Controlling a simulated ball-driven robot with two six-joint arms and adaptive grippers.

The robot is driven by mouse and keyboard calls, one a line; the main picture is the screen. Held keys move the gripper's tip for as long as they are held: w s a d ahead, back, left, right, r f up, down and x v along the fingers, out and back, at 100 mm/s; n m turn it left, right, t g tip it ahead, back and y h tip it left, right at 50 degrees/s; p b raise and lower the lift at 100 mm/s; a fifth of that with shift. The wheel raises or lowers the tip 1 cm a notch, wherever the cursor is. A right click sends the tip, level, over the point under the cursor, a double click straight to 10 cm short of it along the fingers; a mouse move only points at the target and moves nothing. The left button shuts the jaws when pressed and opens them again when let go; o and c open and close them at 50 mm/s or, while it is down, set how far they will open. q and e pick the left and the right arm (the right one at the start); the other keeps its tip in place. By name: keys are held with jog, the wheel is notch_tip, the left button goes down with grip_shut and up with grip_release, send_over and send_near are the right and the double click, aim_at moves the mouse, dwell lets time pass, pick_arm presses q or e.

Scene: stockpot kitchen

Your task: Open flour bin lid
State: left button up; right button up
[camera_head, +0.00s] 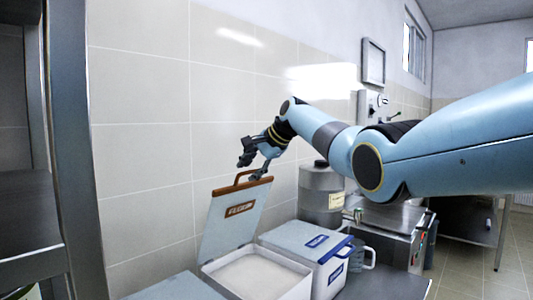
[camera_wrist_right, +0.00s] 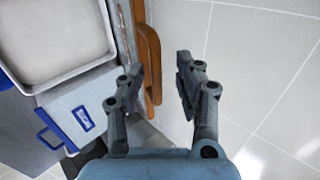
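The flour bin (camera_head: 302,292) is a white box with its top open and pale flour inside. Its lid (camera_head: 222,232) stands raised and tilted a little back, with a brown label and a brown handle (camera_head: 240,183) along its top edge. My right gripper (camera_head: 250,168) is just above the handle. In the right wrist view the gripper (camera_wrist_right: 160,82) is open, its fingers apart. There the brown handle (camera_wrist_right: 150,50) lies near the left finger, and nothing is clearly gripped. The flour bin (camera_wrist_right: 22,88) is at the upper left there. My left gripper is not in view.
A closed white bin with a blue handle (camera_head: 308,240) stands right of the flour bin. A grey stockpot (camera_head: 321,195) and a steel appliance are behind it. The tiled wall (camera_head: 140,150) is close behind the lid. A dark shelf frame (camera_head: 70,150) stands at left.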

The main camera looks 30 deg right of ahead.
jog(key=d+v, duration=0.1)
jog(key=v, duration=0.8)
jog(key=shift+s, duration=0.35)
jog(key=shift+c, duration=0.2)
